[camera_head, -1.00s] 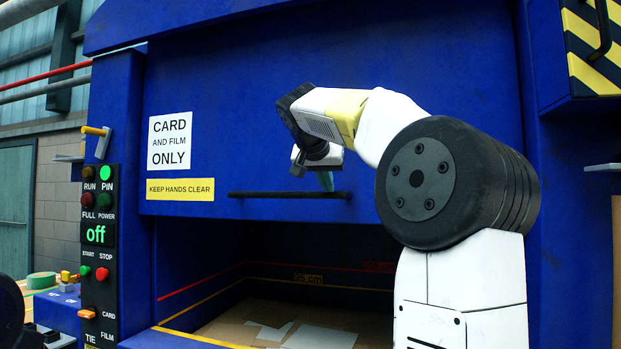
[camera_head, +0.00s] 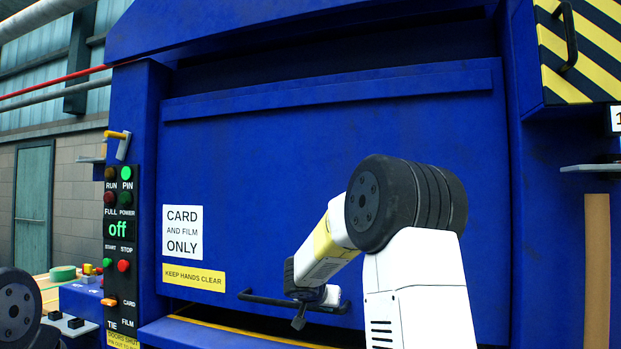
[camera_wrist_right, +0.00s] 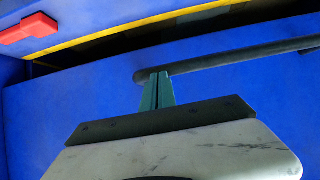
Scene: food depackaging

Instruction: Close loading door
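The blue loading door (camera_head: 340,190) is low in its frame, with a narrow dark gap above the yellow-edged sill (camera_head: 250,333). The gap (camera_wrist_right: 130,45) also shows in the right wrist view. The black bar handle (camera_head: 262,298) runs along the door's lower edge; it also shows in the right wrist view (camera_wrist_right: 235,57). My right gripper (camera_head: 299,322) is at the handle. In the right wrist view its green fingers (camera_wrist_right: 158,75) are together, tips at the bar near one end, not visibly clasping it. My left gripper is out of view.
A control panel (camera_head: 119,240) left of the door reads "off", with a green PIN light. A yellow-handled lever (camera_head: 119,140) is above it. A striped box (camera_head: 580,50) and a grey ledge (camera_head: 590,168) are at right. A red block (camera_wrist_right: 28,33) shows in the wrist view.

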